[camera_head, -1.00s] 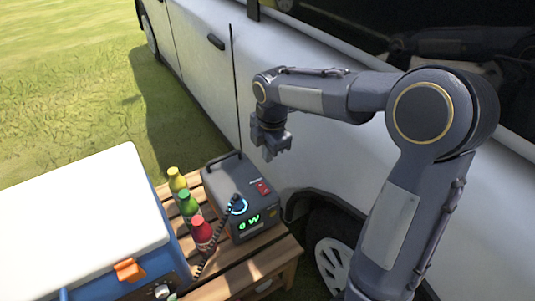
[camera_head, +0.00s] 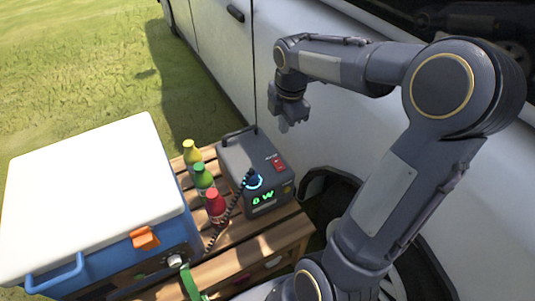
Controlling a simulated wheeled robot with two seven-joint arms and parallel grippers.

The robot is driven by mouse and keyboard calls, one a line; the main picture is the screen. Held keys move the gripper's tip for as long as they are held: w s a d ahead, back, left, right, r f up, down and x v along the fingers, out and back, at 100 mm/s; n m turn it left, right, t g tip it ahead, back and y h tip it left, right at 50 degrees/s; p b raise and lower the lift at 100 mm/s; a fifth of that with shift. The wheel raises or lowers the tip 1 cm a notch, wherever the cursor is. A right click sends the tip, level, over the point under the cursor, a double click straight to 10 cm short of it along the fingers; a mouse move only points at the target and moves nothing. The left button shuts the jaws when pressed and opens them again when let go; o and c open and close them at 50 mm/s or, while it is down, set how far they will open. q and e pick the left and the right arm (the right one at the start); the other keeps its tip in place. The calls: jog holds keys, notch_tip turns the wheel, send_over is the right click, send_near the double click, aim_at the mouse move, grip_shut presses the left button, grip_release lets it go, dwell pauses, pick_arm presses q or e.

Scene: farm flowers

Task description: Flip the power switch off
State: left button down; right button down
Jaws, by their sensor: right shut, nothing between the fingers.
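The power station, a grey box (camera_head: 235,160) with a carry handle, stands on a wooden crate table. A black coiled cable is plugged in at the socket. My right gripper (camera_head: 284,126) is shut and empty, pointing down above and slightly right of the box's back. It looks apart from the switch. My left gripper does not show.
A blue cooler with a white lid (camera_head: 90,185) stands left of the box. Yellow, green and red bottles (camera_head: 216,207) stand between them on the slatted table (camera_head: 270,238). A white van (camera_head: 225,60) stands close behind and to the right. Grass is open at upper left.

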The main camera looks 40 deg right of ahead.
aim_at(278, 161)
jog(key=f+b, duration=0.2)
jog(key=f, duration=0.2)
jog(key=w+f+b, duration=0.1)
jog(key=f+b, duration=0.1)
jog(key=f, duration=0.2)
jog(key=f+b, duration=0.1)
jog(key=f, duration=0.4)
jog(key=shift+w+d+f+b, duration=0.1)
jog(key=shift+w+b, duration=0.15)
jog(key=shift+b, duration=0.15)
jog(key=shift+f, duration=0.35)
jog(key=shift+w+f, duration=0.1)
jog(key=shift+f, duration=0.1)
jog(key=shift+s, duration=0.75)
